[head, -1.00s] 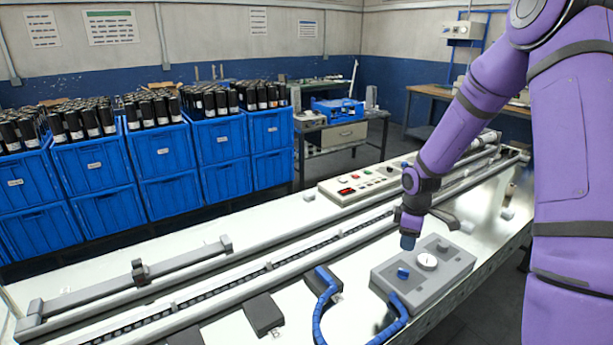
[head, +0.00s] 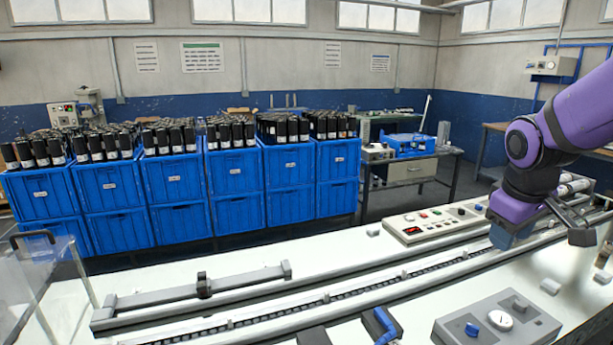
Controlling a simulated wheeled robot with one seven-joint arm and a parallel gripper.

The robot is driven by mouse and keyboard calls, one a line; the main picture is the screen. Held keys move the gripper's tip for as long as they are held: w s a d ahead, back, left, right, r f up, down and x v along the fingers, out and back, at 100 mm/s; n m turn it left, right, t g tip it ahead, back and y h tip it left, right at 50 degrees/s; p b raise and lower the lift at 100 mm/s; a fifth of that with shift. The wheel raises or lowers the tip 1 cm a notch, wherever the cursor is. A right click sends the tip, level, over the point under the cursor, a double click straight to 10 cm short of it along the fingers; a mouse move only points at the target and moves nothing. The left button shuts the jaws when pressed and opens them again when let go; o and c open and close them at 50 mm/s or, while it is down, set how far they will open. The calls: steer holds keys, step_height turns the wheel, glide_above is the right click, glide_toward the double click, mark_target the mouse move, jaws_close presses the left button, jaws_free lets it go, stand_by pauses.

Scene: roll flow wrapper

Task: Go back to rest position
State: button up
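My purple arm comes in from the right edge of the head view, bent at the elbow. My gripper (head: 512,236) is at its lower end, above the right part of the white machine table. It hangs over the rail area, right of the control panel (head: 435,222) and up from the grey knob box (head: 497,322). No held object shows. Its fingers are too unclear to tell whether they are open or shut.
A conveyor chain channel (head: 330,301) and a grey rail (head: 190,290) run along the white table (head: 330,268). Stacked blue crates (head: 236,172) full of dark rolls stand behind. A side table with a blue device (head: 408,143) is at the back. A clear guard (head: 60,270) stands at left.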

steer(key=s+a+r+m+t+y, duration=0.1)
steer(key=s+r, duration=0.3)
steer(key=s, duration=0.4)
steer(key=s+a+r+m+t, duration=0.1)
steer(key=s+a+r+m, duration=0.2)
steer(key=s, duration=0.4)
steer(key=shift+s+a+r+t+y, duration=0.3)
steer(key=shift+s+a+r+y, duration=0.1)
steer(key=shift+a, duration=0.1)
